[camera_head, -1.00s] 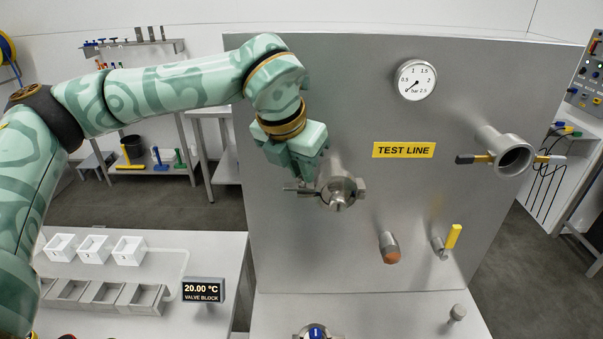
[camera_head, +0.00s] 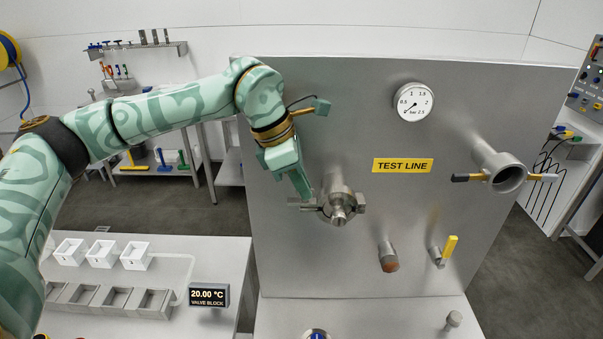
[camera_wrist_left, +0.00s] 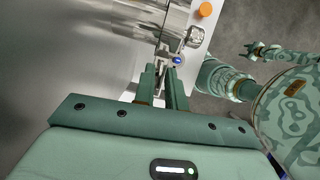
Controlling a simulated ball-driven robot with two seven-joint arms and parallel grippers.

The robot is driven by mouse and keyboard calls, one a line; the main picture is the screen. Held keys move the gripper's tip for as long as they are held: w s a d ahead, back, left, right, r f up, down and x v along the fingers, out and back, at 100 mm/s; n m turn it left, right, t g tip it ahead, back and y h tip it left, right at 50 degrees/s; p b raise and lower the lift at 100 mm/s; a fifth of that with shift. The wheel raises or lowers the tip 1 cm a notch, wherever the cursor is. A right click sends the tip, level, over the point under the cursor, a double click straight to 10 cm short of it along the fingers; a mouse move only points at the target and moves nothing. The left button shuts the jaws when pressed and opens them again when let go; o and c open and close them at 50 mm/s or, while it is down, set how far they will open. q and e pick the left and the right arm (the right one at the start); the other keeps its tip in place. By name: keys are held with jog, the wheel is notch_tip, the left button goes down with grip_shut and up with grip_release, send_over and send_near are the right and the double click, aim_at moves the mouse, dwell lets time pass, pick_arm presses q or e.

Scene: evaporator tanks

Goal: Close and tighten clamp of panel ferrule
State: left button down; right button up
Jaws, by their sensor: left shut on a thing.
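The panel ferrule (camera_head: 339,216) sticks out of the grey panel left of its middle, in the head view. A steel clamp (camera_head: 359,204) sits around it, with parts jutting out on both sides. My left gripper (camera_head: 305,194) reaches down from the upper left and is shut on the clamp's left side. Its fingers hide part of that side, so I cannot tell how far the clamp is closed. In the left wrist view the left fingers (camera_wrist_left: 166,80) lie close to shiny metal. My right gripper (camera_wrist_left: 252,50) shows small there, away from the panel; its jaws are unclear.
A capped pipe stub (camera_head: 388,258) and a yellow-handled valve (camera_head: 449,248) stick out lower right. A large open pipe (camera_head: 508,178) with side handles juts out at right. A gauge (camera_head: 413,102) is above. White trays (camera_head: 103,253) and a display (camera_head: 209,295) stand at left.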

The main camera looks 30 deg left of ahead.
pick_arm(q)
jog(key=shift+w+r+m+g+p, duration=0.15)
jog(key=shift+m+g+p, duration=0.35)
jog(key=shift+m+p, duration=0.65)
jog(key=shift+m, duration=0.25)
jog(key=c, duration=1.6)
grip_release()
jog(key=shift+c, duration=0.2)
notch_tip(320, 180, up, 2)
jog(key=shift+r+h+b, duration=0.25)
jog(key=shift+h+b, duration=0.05)
jog(key=shift+b, duration=0.5)
jog(key=s+d+r+b, duration=0.3)
jog(key=s+d+r, duration=0.3)
jog(key=s+r, duration=0.4)
jog(key=shift+s+r+b, duration=0.15)
jog(key=shift+s+b, duration=0.15)
jog(key=shift+s, duration=1.05)
